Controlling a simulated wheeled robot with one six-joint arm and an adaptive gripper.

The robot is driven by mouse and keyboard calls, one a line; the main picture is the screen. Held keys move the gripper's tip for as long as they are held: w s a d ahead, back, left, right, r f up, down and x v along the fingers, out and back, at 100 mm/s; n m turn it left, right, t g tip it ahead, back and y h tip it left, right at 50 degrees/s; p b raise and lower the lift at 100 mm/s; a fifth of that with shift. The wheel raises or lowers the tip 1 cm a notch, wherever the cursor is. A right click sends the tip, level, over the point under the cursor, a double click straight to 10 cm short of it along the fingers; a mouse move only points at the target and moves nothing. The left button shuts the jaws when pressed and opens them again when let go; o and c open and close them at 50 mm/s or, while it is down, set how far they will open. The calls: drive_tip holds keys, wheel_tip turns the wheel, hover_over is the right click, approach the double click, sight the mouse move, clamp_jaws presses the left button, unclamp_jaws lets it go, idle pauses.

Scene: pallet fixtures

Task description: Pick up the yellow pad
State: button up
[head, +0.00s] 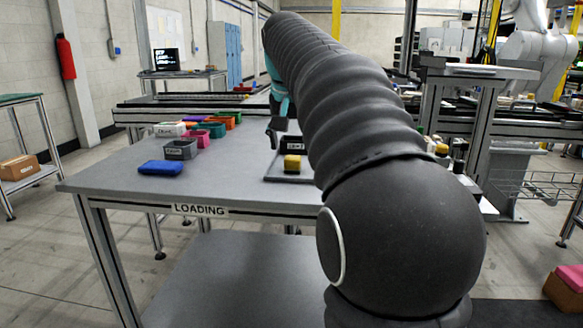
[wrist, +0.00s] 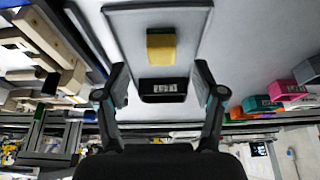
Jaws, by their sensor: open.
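The yellow pad (head: 292,163) is a small block lying on a grey tray (head: 275,176) on the loading table, left of my arm in the head view. It also shows in the wrist view (wrist: 161,47), at upper middle on the tray (wrist: 120,22). A black labelled bin (head: 291,142) stands just behind the pad; it shows in the wrist view (wrist: 163,92) too. My gripper (wrist: 161,78) is open and empty, its fingers wide apart. The pad appears beyond the fingertips, between their lines, and apart from them. In the head view my arm hides most of the gripper.
A blue pad (head: 160,168) lies at the left of the loading table (head: 120,182). A grey bin (head: 180,150) and several coloured bins stand behind it. The table is clear between the blue pad and the tray. Shelves and other equipment stand at the right.

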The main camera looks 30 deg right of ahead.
sight(293, 157)
drive_tip(key=shift+w+b+x, duration=0.15)
drive_tip(key=shift+x, duration=1.4)
drive_tip(key=shift+w+b+x, duration=0.15)
drive_tip(key=shift+x, duration=1.4)
drive_tip(key=shift+r, duration=0.15)
drive_tip(key=c, duration=1.1)
drive_tip(key=shift+o, duration=0.2)
drive_tip(key=shift+r, duration=0.1)
drive_tip(key=shift+r, duration=0.55)
wheel_tip(293, 157, up, 3)
drive_tip(key=shift+f+p, duration=0.1)
drive_tip(key=shift+p, duration=0.45)
drive_tip(key=d+r, duration=0.6)
drive_tip(key=d, duration=0.5)
drive_tip(key=shift+w+d+r, duration=0.25)
drive_tip(key=shift+d+r, duration=0.1)
drive_tip(key=shift+r, duration=0.05)
